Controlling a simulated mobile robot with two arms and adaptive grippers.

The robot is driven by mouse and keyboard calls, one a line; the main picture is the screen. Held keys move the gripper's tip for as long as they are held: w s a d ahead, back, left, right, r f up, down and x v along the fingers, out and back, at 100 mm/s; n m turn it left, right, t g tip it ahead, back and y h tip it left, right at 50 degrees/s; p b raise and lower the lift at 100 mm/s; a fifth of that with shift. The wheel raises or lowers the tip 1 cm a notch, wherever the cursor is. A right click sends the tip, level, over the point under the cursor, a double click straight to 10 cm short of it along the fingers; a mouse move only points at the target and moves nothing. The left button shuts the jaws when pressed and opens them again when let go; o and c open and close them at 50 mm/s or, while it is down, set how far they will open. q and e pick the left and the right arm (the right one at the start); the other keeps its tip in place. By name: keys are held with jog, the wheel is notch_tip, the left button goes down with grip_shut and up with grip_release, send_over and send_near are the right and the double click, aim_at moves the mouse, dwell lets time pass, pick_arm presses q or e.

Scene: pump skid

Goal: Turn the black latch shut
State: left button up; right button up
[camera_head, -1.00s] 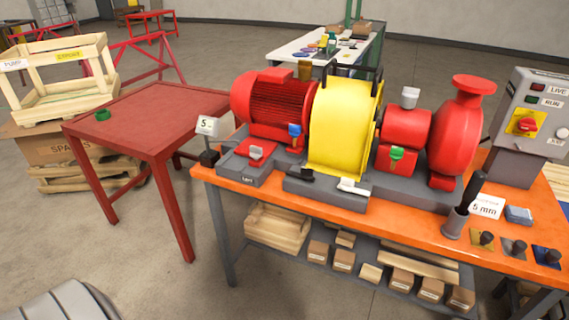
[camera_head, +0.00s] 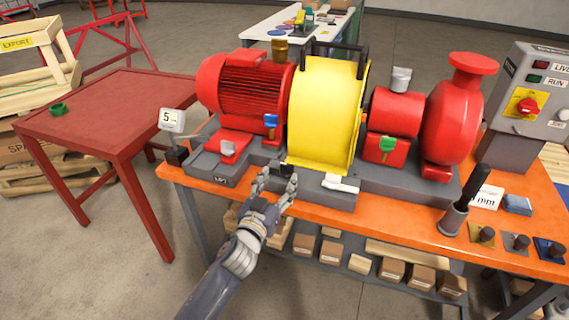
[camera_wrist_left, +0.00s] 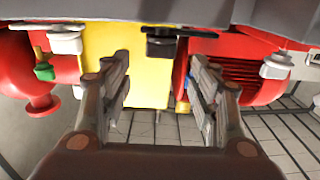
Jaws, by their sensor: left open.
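The black latch (camera_head: 287,169) sits on the front of the grey base under the yellow guard (camera_head: 325,115). In the head view my left gripper's fingers partly cover it. In the left wrist view the black latch (camera_wrist_left: 165,42) shows just beyond and between the two fingertips, with its handle pointing sideways. My left gripper (camera_head: 277,184) is open and empty, its fingers on either side of the latch; I cannot tell whether they touch it. It also shows in the left wrist view (camera_wrist_left: 160,66). My right gripper is not clearly in view.
A white latch (camera_head: 340,183) is close on the right of the black one. A red block with a grey lever (camera_head: 229,150) is on the left. A black lever in a grey socket (camera_head: 466,200) stands at the right of the orange bench (camera_head: 400,216). The red table (camera_head: 105,105) is mostly clear.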

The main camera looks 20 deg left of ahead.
aim_at(285, 167)
pick_arm(q)
jog(key=w, duration=0.7)
jog(key=shift+w+d+f, duration=0.1)
jog(key=shift+w, duration=0.3)
grip_shut()
jog(key=shift+p, duration=0.3)
